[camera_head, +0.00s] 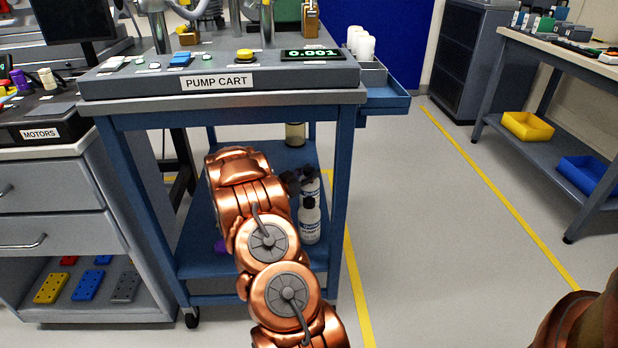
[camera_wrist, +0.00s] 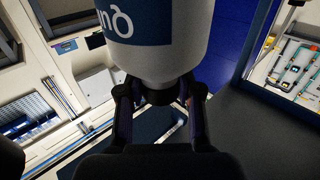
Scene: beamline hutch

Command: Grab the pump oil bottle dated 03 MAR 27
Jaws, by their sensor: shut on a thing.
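My gripper (camera_wrist: 160,100) is shut on the neck of a white bottle (camera_wrist: 170,62) with a blue label, which fills the top middle of the wrist view. Only part of the label's lettering shows there, and no date can be read. In the head view my gripper (camera_head: 292,180) is low inside the pump cart (camera_head: 218,82), partly hidden by my arm, beside the upper part of a white bottle (camera_head: 311,187). A second white bottle (camera_head: 310,222) with a black cap stands in front of it on the lower shelf (camera_head: 200,262). Its date is too small to read.
A pale-topped container (camera_head: 295,134) stands further back on the shelf. A purple item (camera_head: 220,246) is partly hidden by my arm. The cart's legs and top frame the space. A motors drawer unit (camera_head: 52,195) stands left. Floor to the right is clear.

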